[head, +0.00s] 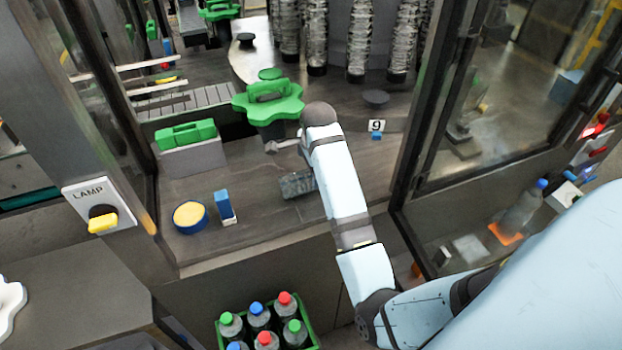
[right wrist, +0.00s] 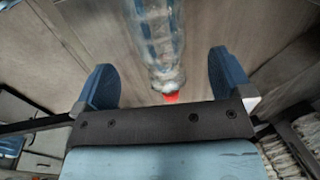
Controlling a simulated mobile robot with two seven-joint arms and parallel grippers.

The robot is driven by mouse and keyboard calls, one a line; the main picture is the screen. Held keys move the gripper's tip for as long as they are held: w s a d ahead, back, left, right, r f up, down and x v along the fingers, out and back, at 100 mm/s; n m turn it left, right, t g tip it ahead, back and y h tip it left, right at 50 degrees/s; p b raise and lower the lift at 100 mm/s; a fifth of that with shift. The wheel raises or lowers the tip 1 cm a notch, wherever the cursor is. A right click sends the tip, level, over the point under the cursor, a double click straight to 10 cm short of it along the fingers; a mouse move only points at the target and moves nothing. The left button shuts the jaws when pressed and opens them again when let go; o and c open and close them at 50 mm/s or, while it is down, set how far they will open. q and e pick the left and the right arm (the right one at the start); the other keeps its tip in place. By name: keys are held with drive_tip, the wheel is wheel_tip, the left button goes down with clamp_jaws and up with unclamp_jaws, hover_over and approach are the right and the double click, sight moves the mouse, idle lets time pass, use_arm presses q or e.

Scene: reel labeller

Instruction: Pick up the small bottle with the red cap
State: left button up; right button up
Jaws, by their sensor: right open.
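The small bottle (right wrist: 165,45) is clear with bluish markings, and its red cap (right wrist: 172,97) points toward my palm in the right wrist view. My right gripper (right wrist: 162,62) is open, with one blue finger on each side of the bottle and a gap at both sides. My left gripper is not in view.
A blue block (head: 224,206) and a yellow-topped round tin (head: 190,217) stand on the deck at left. A green star wheel (head: 268,101) is behind. A frame post (head: 408,130) rises at right. A green crate (head: 317,346) of capped bottles stands below.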

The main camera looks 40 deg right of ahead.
sight(311, 178)
drive_tip(key=shift+w+d+f+p, duration=0.1)
drive_tip(key=shift+w+f+p, duration=0.15)
drive_tip(key=shift+f, duration=0.8)
drive_tip(key=shift+w+f+p, duration=0.1)
drive_tip(key=shift+f+p, duration=0.15)
drive_tip(key=shift+f, duration=0.75)
drive_tip(key=shift+w+d+f+p, duration=0.1)
drive_tip(key=shift+w+f+p, duration=0.15)
drive_tip(key=shift+f, duration=0.8)
drive_tip(key=c, duration=1.4)
drive_tip(key=shift+o, duration=0.2)
drive_tip(key=shift+r, duration=0.1)
